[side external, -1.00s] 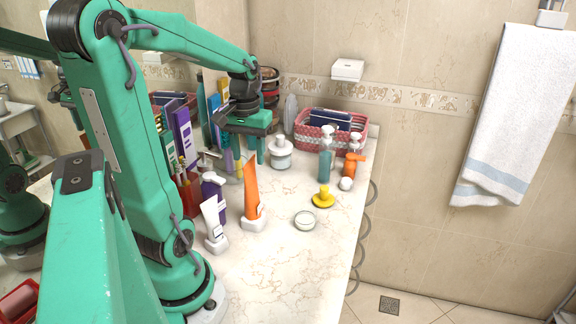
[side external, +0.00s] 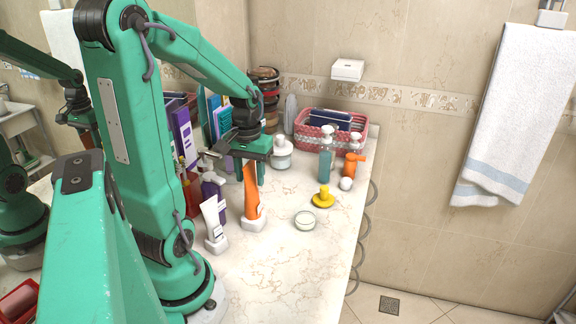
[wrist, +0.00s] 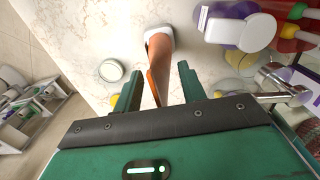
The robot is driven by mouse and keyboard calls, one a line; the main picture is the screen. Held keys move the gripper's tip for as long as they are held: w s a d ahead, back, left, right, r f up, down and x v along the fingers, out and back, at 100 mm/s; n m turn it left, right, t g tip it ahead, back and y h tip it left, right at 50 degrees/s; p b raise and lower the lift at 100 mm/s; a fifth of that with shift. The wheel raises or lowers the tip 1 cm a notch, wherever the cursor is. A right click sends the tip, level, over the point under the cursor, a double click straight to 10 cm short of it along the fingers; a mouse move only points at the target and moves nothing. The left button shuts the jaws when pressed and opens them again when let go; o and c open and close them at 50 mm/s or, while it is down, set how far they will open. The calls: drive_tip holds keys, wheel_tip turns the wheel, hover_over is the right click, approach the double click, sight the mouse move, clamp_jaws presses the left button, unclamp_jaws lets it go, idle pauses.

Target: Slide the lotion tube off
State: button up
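An orange tube (side external: 252,192) stands upright, its narrow end up, on a white cap-like base on the counter. It also shows in the wrist view (wrist: 160,52), rising from its base toward me. My gripper (side external: 251,174) is open at its upper part, fingers pointing down. In the wrist view my gripper (wrist: 158,72) has one finger on each side of the tube, with gaps visible. A smaller white tube (side external: 211,217) stands in a white base to the left. I cannot tell from its label which tube is the lotion.
A purple bottle (side external: 215,190) stands close left of the orange tube. A round jar (side external: 304,220) and a yellow item (side external: 323,197) are to the right. A teal pump bottle (side external: 326,163) and pink basket (side external: 350,142) stand behind. The counter's front right is clear.

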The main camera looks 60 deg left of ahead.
drive_tip(key=c, duration=0.6)
drive_tip(key=shift+o, duration=0.2)
drive_tip(key=shift+r, duration=2.3)
